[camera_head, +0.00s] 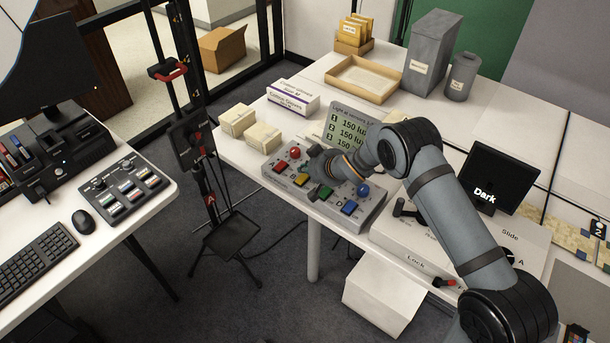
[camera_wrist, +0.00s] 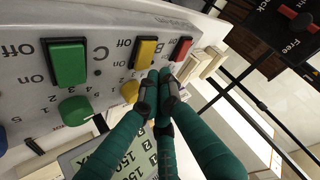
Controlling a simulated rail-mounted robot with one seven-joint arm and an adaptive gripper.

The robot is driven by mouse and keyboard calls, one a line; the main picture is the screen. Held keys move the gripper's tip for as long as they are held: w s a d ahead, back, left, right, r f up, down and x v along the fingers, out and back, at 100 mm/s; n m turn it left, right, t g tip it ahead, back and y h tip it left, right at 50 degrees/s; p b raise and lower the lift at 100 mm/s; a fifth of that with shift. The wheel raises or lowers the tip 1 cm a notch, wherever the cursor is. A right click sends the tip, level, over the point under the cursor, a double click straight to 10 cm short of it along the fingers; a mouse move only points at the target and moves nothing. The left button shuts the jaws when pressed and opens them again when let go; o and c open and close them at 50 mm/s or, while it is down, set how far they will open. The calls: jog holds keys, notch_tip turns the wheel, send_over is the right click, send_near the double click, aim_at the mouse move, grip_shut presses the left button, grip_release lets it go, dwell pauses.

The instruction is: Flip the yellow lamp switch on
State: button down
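The yellow lamp switch (camera_wrist: 146,52) is a rectangular rocker on the grey control panel (camera_head: 265,168), with "Off" printed by its upper end and "On" lower down in the wrist view. In the head view the yellow switch (camera_head: 300,179) sits between the red switch (camera_head: 281,167) and the green switch (camera_head: 325,191). My gripper (camera_wrist: 158,82) has its green fingers together with nothing between them. The fingertips are close to the yellow switch's lower end, beside the yellow knob (camera_wrist: 130,91); contact cannot be told. The rocker's tilt is unclear.
Coloured knobs, including blue (camera_head: 363,190) and red (camera_head: 294,153), rise beside the switches. A blue switch (camera_head: 349,207) is at the panel's right. A display (camera_head: 345,127) reading 150 lux stands behind. Cream boxes (camera_head: 263,137) sit to the left, a dark screen (camera_head: 490,180) to the right.

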aim_at(304, 179)
jog(key=shift+f+b, duration=0.4)
jog(key=shift+b, duration=0.05)
jog(key=shift+d+f+b, duration=0.1)
jog(key=shift+f+b, duration=0.25)
jog(key=shift+f, duration=0.05)
dwell(0.5)
jog(key=shift+r, duration=0.1)
jog(key=shift+r+p, duration=0.45)
jog(key=shift+r, duration=0.3)
jog(key=shift+r, duration=0.1)
jog(key=shift+s+a+r+p, duration=0.15)
jog(key=shift+r+p, duration=0.65)
jog(key=shift+r, duration=0.4)
jog(key=shift+s+a+r+p, duration=0.15)
jog(key=shift+r+p, duration=0.6)
jog(key=shift+r, duration=0.45)
jog(key=shift+f, duration=0.1)
